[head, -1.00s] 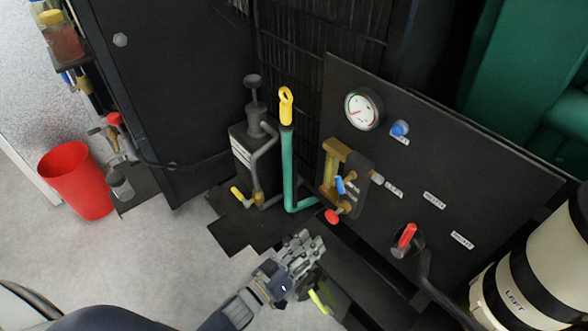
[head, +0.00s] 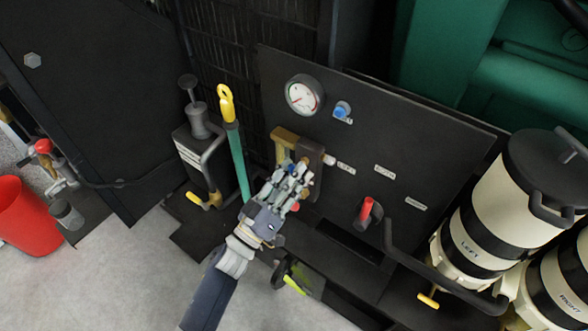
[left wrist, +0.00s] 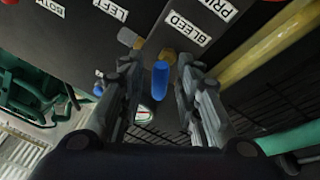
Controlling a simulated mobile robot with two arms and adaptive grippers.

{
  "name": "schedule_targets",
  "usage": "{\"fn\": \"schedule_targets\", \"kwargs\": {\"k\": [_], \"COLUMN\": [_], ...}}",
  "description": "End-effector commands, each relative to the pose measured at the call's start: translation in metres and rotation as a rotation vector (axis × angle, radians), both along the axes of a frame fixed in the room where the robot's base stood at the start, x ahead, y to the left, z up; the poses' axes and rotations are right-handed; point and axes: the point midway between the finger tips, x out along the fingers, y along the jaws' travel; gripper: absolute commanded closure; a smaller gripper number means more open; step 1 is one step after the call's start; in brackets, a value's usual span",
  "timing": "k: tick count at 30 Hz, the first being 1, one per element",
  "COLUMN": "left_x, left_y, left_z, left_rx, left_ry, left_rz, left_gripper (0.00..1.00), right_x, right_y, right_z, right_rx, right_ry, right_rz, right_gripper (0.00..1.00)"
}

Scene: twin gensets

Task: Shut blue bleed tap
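The blue bleed tap (left wrist: 160,80) shows in the left wrist view as a blue lever just below the BLEED label (left wrist: 187,37). My left gripper (left wrist: 158,64) is open, with one finger on each side of the lever and visible gaps to both. In the head view my left gripper (head: 292,176) reaches up to the brass block (head: 286,138) on the black panel and hides most of the blue tap (head: 287,165). I cannot tell how deep the lever sits between the fingers. My right gripper is not in view.
A red tap (head: 294,207) lies close beside the fingers. A red-handled lever (head: 366,209), a gauge (head: 304,96) and a blue knob (head: 343,110) are on the panel (head: 430,150). A green pipe with a yellow handle (head: 227,103) stands left of the gripper.

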Motion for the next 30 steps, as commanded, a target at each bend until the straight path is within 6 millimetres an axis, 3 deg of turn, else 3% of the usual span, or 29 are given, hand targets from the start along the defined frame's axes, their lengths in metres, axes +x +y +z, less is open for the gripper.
{"fn": "schedule_targets", "kwargs": {"k": [11, 16, 30], "left_x": [0.0059, 0.0058, 0.0049], "left_y": [-0.0046, -0.0045, -0.0057], "left_z": [0.0024, 0.0024, 0.0033], "left_rx": [0.001, 0.001, 0.048], "left_ry": [0.001, 0.001, -0.036], "left_rz": [0.000, 0.000, -0.005], "left_gripper": [0.69, 1.00, 1.00], "right_x": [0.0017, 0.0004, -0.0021], "right_y": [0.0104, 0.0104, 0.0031], "right_z": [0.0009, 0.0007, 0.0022], "right_rx": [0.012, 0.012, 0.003], "right_ry": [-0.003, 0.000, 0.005], "right_rz": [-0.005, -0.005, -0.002], "right_gripper": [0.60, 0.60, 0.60]}}
